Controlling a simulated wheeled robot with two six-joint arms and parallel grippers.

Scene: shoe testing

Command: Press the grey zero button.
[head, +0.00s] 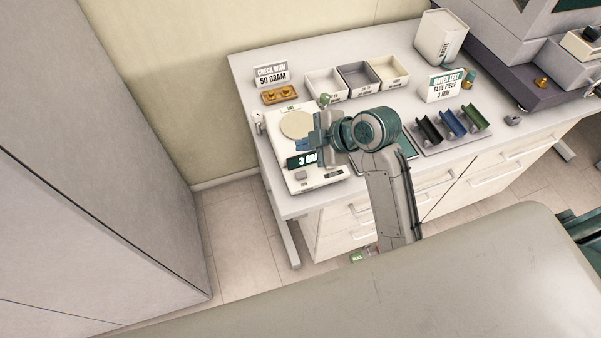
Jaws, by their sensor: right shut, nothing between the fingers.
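The white scale (308,181) stands at the left front of the bench with a round pale pan (297,124) and a dark display (298,161), partly hidden by my gripper. The grey zero button (301,175) is a small block on its front panel, below the display. My right gripper (306,143) is shut and empty, over the scale between the pan and the display, beyond the button and apart from it. A small blue shape shows by its tips; I cannot tell if it is a finger part or a separate piece. My left gripper is out of view.
A brass weight block (280,96) and a "50 gram" sign (271,75) stand behind the scale. Several bins (357,77) line the back. A wear test sign (443,86) and coloured holders (452,122) stand to the right. A grey cabinet (90,170) is at left.

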